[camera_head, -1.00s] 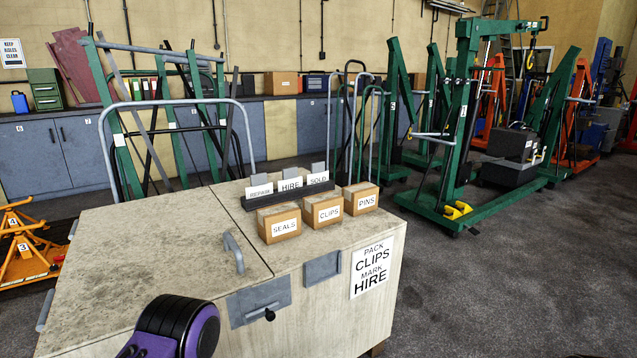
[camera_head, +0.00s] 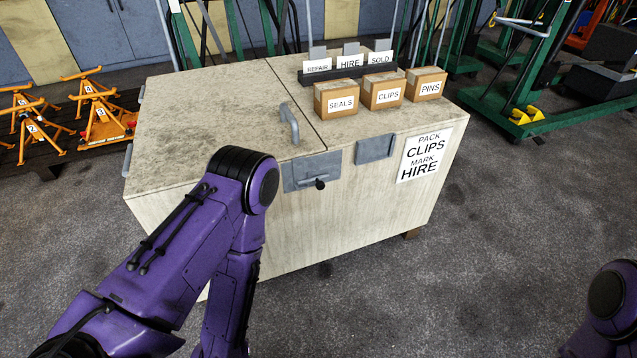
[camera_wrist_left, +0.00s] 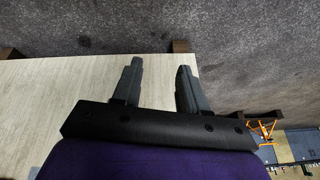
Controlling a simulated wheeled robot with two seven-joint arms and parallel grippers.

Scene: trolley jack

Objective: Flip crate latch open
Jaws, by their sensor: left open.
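The crate (camera_head: 200,115) is a pale wooden box with a split lid and a grey lid handle (camera_head: 291,124). The latch (camera_head: 300,172) is a grey plate at the top of its front face, left of centre, with a small black knob (camera_head: 320,184). A second grey plate (camera_head: 375,147) sits apart to its right. My left arm is in front of the crate, left of the latch; its gripper is hidden in the head view. In the left wrist view my left gripper (camera_wrist_left: 160,78) is open and empty, over a pale crate panel (camera_wrist_left: 60,90). My right gripper is not in view.
Boxes labelled SEALS (camera_head: 336,98), CLIPS (camera_head: 384,90) and PINS (camera_head: 427,84) stand on the lid before a black card holder (camera_head: 350,72). Orange jack stands (camera_head: 103,120) are at left. Green hoists stand behind at right. The floor in front is clear.

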